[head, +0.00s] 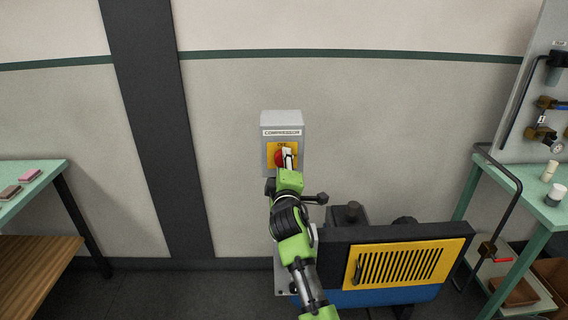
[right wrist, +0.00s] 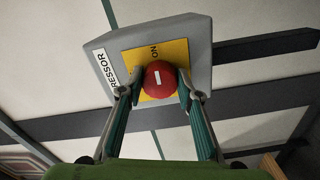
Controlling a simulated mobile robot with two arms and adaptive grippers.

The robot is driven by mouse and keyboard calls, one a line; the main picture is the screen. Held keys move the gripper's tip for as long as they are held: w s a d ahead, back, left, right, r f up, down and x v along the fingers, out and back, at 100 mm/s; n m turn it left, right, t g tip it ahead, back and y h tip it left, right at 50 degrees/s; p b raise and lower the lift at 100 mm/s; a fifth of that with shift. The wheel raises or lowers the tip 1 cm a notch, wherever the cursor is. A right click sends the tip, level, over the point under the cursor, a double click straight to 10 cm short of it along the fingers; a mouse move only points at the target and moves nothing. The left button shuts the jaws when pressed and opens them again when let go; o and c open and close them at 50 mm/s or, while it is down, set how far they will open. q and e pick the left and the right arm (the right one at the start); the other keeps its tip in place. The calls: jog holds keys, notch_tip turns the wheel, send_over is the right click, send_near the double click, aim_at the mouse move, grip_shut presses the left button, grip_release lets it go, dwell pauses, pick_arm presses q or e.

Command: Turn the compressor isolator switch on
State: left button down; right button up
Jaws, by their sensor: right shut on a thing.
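The compressor isolator switch is a grey wall box (head: 283,119) with a "COMPRESSOR" label, a yellow plate (head: 271,149) and a red round knob (head: 279,158). In the right wrist view the knob (right wrist: 160,80) carries a short white mark that runs roughly towards the word "ON" on the yellow plate (right wrist: 178,50). My right gripper (head: 288,160) is at the knob. In the right wrist view its two fingers (right wrist: 160,82) are on either side of the knob, shut on it. In the head view the gripper hides part of the knob and plate. My left gripper is not in view.
A blue and black machine with a yellow vented panel (head: 411,263) stands below and right of the switch. Green tables stand at the left (head: 46,178) and right (head: 541,212). A dark post (head: 150,110) runs up the wall left of the switch.

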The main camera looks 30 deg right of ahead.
jog(key=o, duration=1.1)
jog(key=shift+f, duration=0.1)
jog(key=v, duration=1.2)
